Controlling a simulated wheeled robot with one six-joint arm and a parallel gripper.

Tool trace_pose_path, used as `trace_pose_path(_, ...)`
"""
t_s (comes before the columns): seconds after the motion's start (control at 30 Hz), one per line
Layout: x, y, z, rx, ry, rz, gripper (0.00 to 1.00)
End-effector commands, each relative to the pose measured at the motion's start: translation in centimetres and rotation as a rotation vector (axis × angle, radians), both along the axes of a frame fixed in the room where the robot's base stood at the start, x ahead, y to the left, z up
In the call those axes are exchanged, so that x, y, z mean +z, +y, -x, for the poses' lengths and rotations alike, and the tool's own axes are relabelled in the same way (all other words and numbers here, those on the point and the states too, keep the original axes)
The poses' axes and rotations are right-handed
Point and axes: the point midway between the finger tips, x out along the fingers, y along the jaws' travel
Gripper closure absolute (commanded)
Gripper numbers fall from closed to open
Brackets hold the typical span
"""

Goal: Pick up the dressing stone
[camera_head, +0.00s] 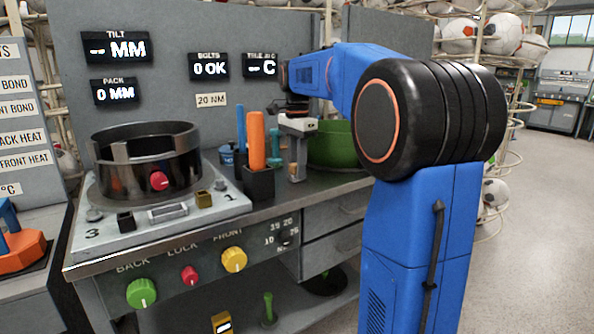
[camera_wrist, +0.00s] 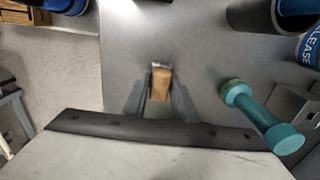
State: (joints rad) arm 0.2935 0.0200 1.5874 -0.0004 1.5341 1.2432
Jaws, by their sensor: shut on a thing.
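The dressing stone looks like a small tan-brown block (camera_wrist: 161,84) with a darker end, seen between my fingertips in the wrist view. My gripper (camera_wrist: 160,88) is shut on it, with one finger on each side. In the head view my gripper (camera_head: 297,172) points down at the bench top, just right of the black tool holder. The stone cannot be made out in the head view. Whether it touches the bench or is slightly raised, I cannot tell.
A teal dumbbell-shaped tool (camera_wrist: 262,115) lies close to the right of my gripper in the wrist view. A black holder (camera_head: 258,184) with orange and blue handles stands to the left, and a green bowl (camera_head: 335,145) behind. The ring press (camera_head: 146,160) is farther left.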

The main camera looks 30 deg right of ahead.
Motion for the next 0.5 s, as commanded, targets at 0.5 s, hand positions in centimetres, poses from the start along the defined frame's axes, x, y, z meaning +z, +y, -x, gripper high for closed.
trace_pose_path(0.5, 7.9, 0.0, -0.1, 0.0, -0.003, 0.001, 1.0)
